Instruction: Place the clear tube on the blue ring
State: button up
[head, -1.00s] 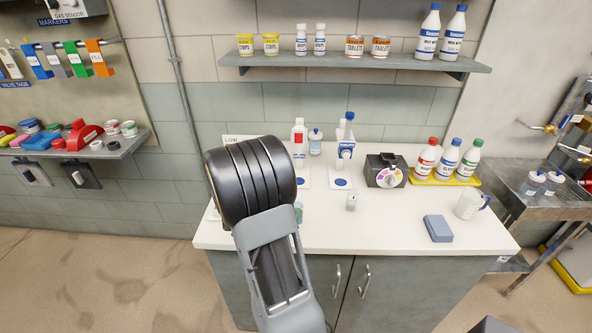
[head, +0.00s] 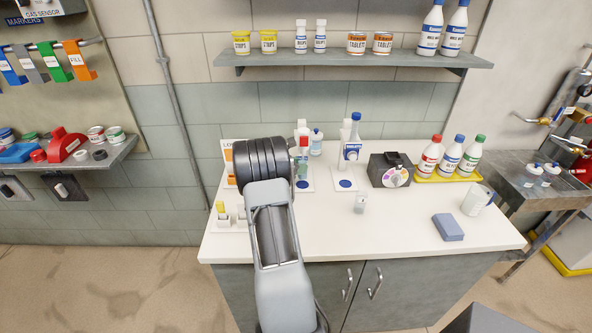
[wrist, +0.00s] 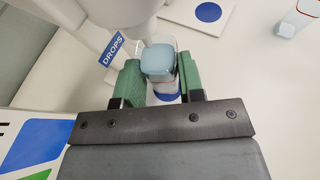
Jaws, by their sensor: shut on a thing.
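My gripper (wrist: 160,85) is shut on the clear tube (wrist: 158,62), which has a pale blue top, between its green pads. A blue round mark (wrist: 167,97) shows just below the tube; I cannot tell whether the tube touches it. In the head view my gripper (head: 301,170) is over the left white plate (head: 307,187), mostly behind my arm, and the tube cannot be made out clearly. A second white plate with a blue round mark (head: 345,184) lies to the right; it also shows at the top of the wrist view (wrist: 208,12).
A white bottle labelled DROPS (wrist: 115,48) stands close beside the gripper. A blue-labelled spray bottle (head: 352,140) stands behind the right plate. A dark box with a dial (head: 390,170), a small grey item (head: 360,203) and a blue block (head: 448,227) are further right. The front counter is mostly clear.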

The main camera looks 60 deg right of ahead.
aim_at(299, 178)
jog(key=shift+w+d, duration=0.1)
jog(key=shift+d, duration=0.2)
jog(key=shift+f+b, duration=1.05)
jog(key=shift+f, duration=0.7)
jog(key=shift+f, duration=0.1)
jog(key=shift+f, duration=0.15)
jog(key=o, duration=1)
jog(key=shift+r, duration=0.35)
jog(key=shift+w+a, duration=0.1)
jog(key=shift+a, duration=0.2)
jog(key=b+v, duration=0.1)
jog(key=v, duration=1)
jog(key=shift+a+b, duration=0.15)
jog(key=shift+b, duration=0.2)
